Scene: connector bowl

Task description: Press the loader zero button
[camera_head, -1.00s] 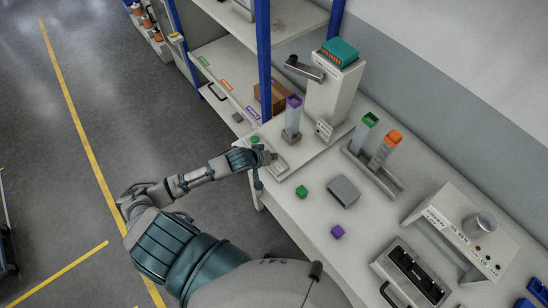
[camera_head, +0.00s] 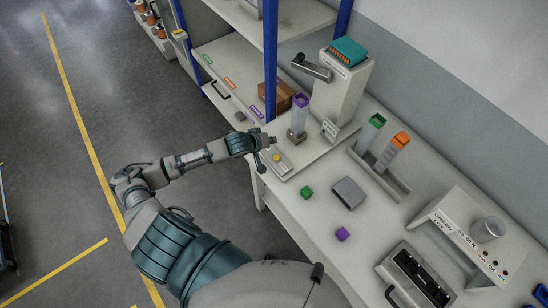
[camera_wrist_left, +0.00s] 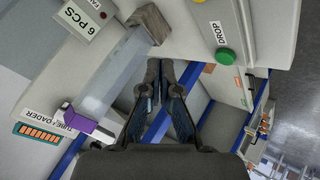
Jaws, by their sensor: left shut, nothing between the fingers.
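The tube loader (camera_head: 340,90) is a tall white machine with a teal top at the back of the bench. A yellow button (camera_head: 277,157) sits on the pale pad in front of it. In the left wrist view, a green button (camera_wrist_left: 225,56) labelled DROP is right of the fingers, and a small red button (camera_wrist_left: 103,15) is beside the 6 PCS label. I cannot read a zero label. My left gripper (camera_head: 270,143) is shut and empty, just behind the yellow button in the head view. Its fingertips (camera_wrist_left: 160,64) are together, apart from the green button.
A purple-topped clear tube (camera_head: 299,115) stands upright close to the gripper. A blue shelf post (camera_head: 270,70) rises behind.

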